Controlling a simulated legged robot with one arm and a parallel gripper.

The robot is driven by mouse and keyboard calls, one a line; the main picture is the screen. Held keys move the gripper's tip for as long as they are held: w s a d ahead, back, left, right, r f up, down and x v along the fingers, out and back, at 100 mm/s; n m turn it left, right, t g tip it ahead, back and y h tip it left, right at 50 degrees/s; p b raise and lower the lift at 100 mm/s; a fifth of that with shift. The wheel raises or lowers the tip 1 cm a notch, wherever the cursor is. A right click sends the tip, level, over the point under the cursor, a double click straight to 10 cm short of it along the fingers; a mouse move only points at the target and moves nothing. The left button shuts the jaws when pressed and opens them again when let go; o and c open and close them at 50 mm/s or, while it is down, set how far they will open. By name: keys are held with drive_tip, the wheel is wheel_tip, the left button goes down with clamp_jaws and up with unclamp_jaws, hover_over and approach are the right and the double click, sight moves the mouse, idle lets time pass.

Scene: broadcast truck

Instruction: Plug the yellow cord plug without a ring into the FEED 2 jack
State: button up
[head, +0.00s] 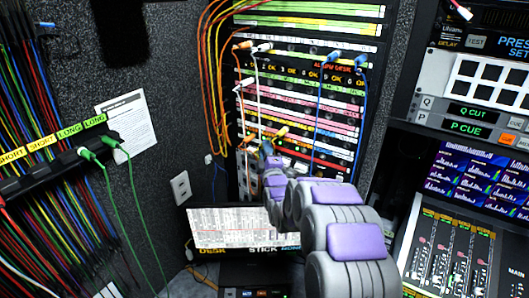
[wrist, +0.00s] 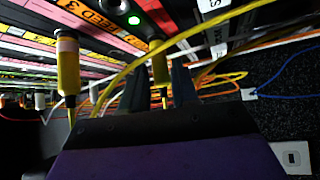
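In the wrist view, a yellow plug (wrist: 160,66) points up at the panel between the two dark fingers of my gripper (wrist: 159,82). The fingers sit close on both sides, and I cannot tell whether they touch it. A second yellow plug (wrist: 67,65) with a pale band near its top stands to the left. A FEED 3 label (wrist: 93,14) and a green-lit jack (wrist: 134,20) are above. I cannot make out a FEED 2 label. In the head view, my gripper (head: 268,150) is at the lower patch bay, beside a yellow plug (head: 282,132); my arm hides part of the rows.
Orange, white and blue cords hang over the patch bay (head: 300,100). A yellow cord (wrist: 190,35) crosses above my gripper in the wrist view. A cord holder with green plugs (head: 88,154) is at left, and consoles are at right.

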drive_tip(key=o, duration=0.3)
drive_tip(key=shift+s, duration=0.15)
drive_tip(key=b+v, duration=0.5)
drive_tip(key=v, duration=0.9)
drive_tip(key=shift+s+f+b, duration=0.15)
drive_tip(key=shift+f+b, duration=0.2)
drive_tip(key=shift+b, duration=0.05)
drive_tip(key=shift+b, duration=0.55)
drive_tip(key=s+b, duration=0.1)
drive_tip(key=b, duration=0.3)
drive_tip(key=shift+f, duration=0.15)
drive_tip(key=b+v, duration=0.1)
drive_tip(key=b, duration=0.4)
drive_tip(key=shift+s, duration=0.3)
